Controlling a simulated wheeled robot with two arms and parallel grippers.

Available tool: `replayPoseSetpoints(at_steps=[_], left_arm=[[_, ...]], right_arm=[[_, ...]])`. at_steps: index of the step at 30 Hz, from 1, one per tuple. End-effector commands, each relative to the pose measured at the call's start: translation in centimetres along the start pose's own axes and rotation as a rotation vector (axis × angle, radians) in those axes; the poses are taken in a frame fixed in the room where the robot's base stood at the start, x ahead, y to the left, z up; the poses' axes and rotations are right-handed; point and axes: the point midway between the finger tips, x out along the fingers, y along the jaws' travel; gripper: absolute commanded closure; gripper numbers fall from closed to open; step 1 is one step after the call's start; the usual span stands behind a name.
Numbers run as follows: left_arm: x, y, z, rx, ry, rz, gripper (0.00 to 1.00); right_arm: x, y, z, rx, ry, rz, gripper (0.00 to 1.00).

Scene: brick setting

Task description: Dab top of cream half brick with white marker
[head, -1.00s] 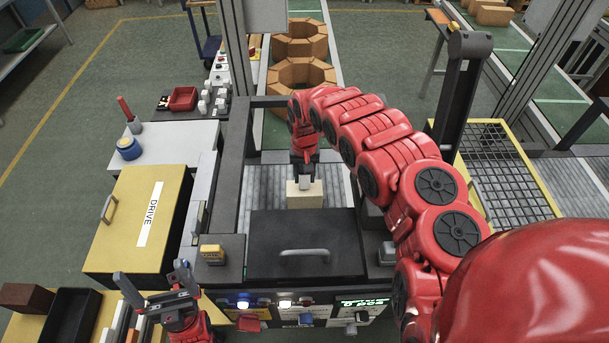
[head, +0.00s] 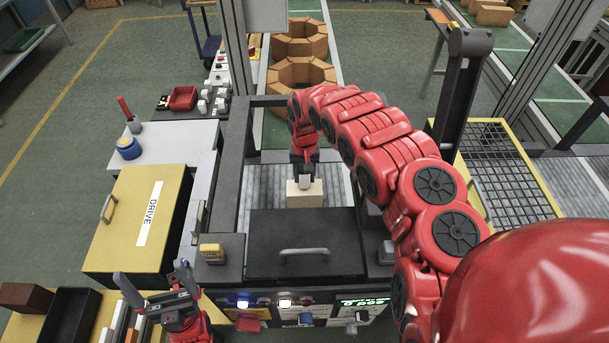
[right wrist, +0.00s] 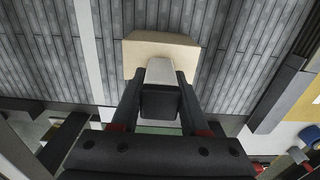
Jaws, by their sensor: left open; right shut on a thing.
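The cream half brick (head: 304,198) sits on the grey slatted bed inside the dark machine frame. It also shows in the right wrist view (right wrist: 135,57), where its top is partly covered. My right gripper (right wrist: 158,98) is shut on the white marker (right wrist: 160,72), a blocky piece with a pale end and a dark body. The marker's pale end overlaps the brick's near part in that view; I cannot tell if they touch. In the head view my right gripper (head: 305,178) is just over the brick. My left gripper (head: 152,284) is open and empty at the lower left.
A dark lid with a handle (head: 304,254) lies in front of the brick. A yellow DRIVE cover (head: 130,215) stands to the left. A black bin (head: 68,318) and a brown brick (head: 25,297) are near my left gripper. A yellow-framed mesh (head: 505,175) stands to the right.

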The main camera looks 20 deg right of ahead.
Motion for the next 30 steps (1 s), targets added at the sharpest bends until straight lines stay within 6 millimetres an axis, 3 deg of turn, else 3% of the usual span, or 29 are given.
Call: replayPoseSetpoints(at_steps=[14, 30], left_arm=[[0.1, 0.0, 0.0, 0.0, 0.0, 0.0, 0.0], [1.7, -0.1, -0.3, 0.0, 0.0, 0.0, 0.0]], right_arm=[[0.0, 0.0, 0.2, 0.0, -0.005, 0.001, 0.91], [-4.5, 0.0, 0.0, 0.001, 0.0, 0.0, 0.91]])
